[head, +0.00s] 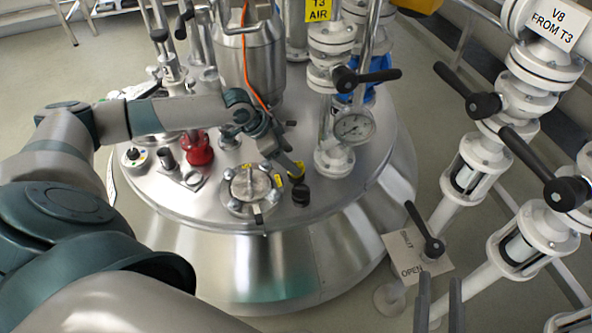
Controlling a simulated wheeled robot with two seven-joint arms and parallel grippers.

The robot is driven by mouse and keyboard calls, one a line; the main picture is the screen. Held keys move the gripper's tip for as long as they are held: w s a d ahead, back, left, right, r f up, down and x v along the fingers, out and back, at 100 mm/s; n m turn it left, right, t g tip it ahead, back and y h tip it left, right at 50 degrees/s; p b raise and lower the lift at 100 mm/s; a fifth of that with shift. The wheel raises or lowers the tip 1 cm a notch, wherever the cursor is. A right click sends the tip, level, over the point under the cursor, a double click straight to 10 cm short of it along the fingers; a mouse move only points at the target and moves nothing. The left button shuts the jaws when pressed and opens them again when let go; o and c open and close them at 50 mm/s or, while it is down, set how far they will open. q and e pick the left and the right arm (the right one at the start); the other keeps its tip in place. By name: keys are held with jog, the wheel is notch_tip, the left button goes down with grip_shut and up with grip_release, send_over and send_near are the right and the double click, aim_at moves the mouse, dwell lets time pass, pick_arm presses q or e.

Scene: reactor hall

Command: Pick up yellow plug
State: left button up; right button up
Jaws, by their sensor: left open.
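A small yellow piece (297,170), which looks like the yellow plug, is on the steel vessel lid right by the fingers of my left gripper (289,161). The gripper partly hides it. The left gripper is open and points down at the lid's front right. I cannot tell whether its fingers touch the yellow piece. A black knob (300,194) stands just in front of it. My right gripper (439,306) shows at the bottom right as two dark fingers, apart and empty.
A round capped port (250,186) with yellow tags is left of the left gripper. A pressure gauge (353,127) on a white pipe stands to its right. A red fitting (198,149) is further left. White pipes with black valve handles (427,232) fill the right side.

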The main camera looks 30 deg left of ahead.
aim_at(296, 163)
pick_arm(q)
jog(key=x, duration=0.3)
jog(key=shift+s+d+b, duration=0.15)
jog(key=shift+s+b, duration=0.05)
jog(key=shift+b, duration=0.15)
jog(key=shift+w+d+f, duration=0.15)
jog(key=shift+w+f, duration=0.05)
jog(key=shift+f, duration=0.2)
pick_arm(e)
jog(key=shift+s+a+r+t+y, duration=0.15)
jog(key=shift+s+r+t, duration=0.2)
jog(key=shift+r, duration=0.3)
jog(key=shift+s+d+r+t+y, duration=0.1)
jog(key=shift+s+r+t, duration=0.15)
jog(key=shift+r+t, duration=0.3)
jog(key=shift+s+a+r+t+y, duration=0.15)
jog(key=shift+s+r+t, duration=0.15)
jog(key=shift+r, duration=0.45)
jog(key=shift+d, duration=0.1)
pick_arm(q)
jog(key=c, duration=1.1)
